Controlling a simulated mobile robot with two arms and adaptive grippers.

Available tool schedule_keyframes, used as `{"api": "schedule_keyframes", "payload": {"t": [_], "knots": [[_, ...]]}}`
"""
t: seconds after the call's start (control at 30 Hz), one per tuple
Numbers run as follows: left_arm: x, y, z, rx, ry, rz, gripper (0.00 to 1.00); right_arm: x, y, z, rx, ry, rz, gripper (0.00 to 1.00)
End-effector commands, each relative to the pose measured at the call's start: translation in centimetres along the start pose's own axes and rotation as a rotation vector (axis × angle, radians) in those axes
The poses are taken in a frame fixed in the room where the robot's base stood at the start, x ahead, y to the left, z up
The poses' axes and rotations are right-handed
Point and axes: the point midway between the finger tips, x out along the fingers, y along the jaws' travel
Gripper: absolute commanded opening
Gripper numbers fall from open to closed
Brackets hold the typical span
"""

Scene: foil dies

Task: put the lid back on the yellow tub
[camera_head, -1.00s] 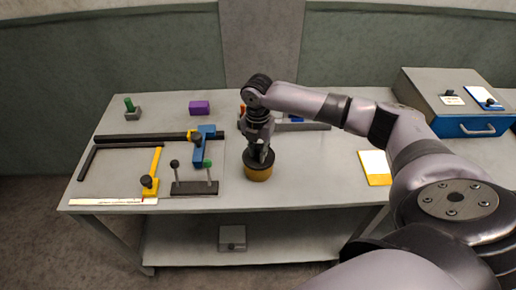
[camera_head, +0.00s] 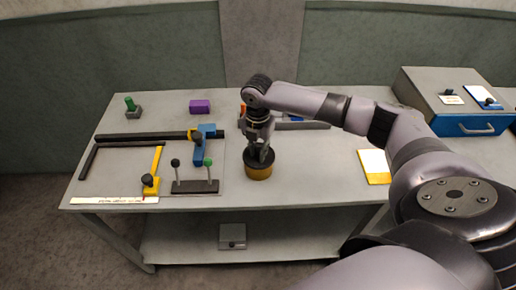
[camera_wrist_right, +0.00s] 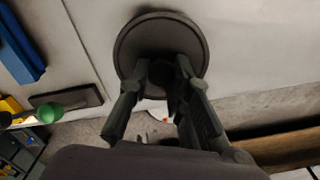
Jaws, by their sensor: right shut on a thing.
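The yellow tub (camera_head: 258,174) stands on the grey table, right of the dark stand with two levers. The dark round lid (camera_head: 249,160) is at the top of the tub. In the right wrist view the lid (camera_wrist_right: 135,38) fills the top middle and hides the tub beneath it. My right gripper (camera_head: 259,155) points down and is shut on the lid's knob, which shows between the fingers in the right wrist view (camera_wrist_right: 158,85). I cannot tell whether the lid is fully seated. My left gripper is not in view.
Left of the tub are a blue clamp (camera_head: 198,150), a yellow-handled tool (camera_head: 152,185) and the lever stand (camera_head: 195,187). A purple block (camera_head: 200,107) lies behind. A yellow-and-white card (camera_head: 375,166) lies to the right. The table between tub and card is clear.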

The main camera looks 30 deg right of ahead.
Motion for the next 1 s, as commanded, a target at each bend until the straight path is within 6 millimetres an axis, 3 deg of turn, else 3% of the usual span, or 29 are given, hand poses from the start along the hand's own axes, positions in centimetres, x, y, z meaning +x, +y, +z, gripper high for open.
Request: {"api": "schedule_keyframes", "payload": {"t": [1.0], "knots": [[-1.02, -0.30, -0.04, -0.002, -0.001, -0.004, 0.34, -0.13, 0.03, -0.02, 0.001, 0.001, 0.001, 0.00]]}}
